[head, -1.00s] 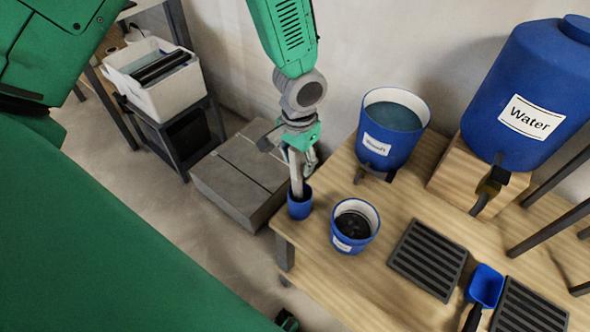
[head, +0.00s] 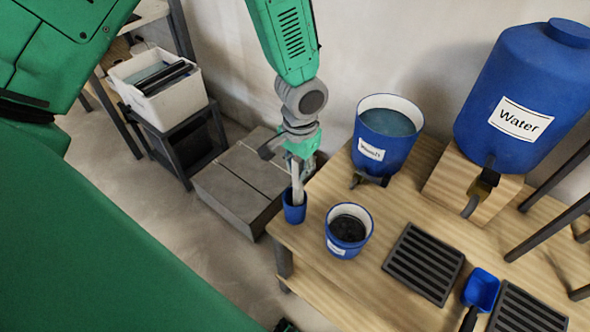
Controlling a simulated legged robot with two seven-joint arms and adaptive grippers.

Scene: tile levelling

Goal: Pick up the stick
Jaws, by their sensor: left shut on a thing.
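The stick (head: 298,188) is pale and thin and stands nearly upright in a small blue cup (head: 294,210) at the left corner of the wooden table. Its lower end is hidden inside the cup. My left gripper (head: 300,168) comes down from above and is shut on the upper part of the stick, just over the cup's rim. The gripper hides the stick's top end. My right gripper cannot be made out in the head view.
A blue bucket of dark material (head: 348,230) stands close right of the cup. Behind are a larger blue bucket (head: 385,145) and a water barrel (head: 525,95). A black grate (head: 424,263) and blue scoop (head: 482,289) lie rightward. Grey slabs (head: 235,185) are left of the table.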

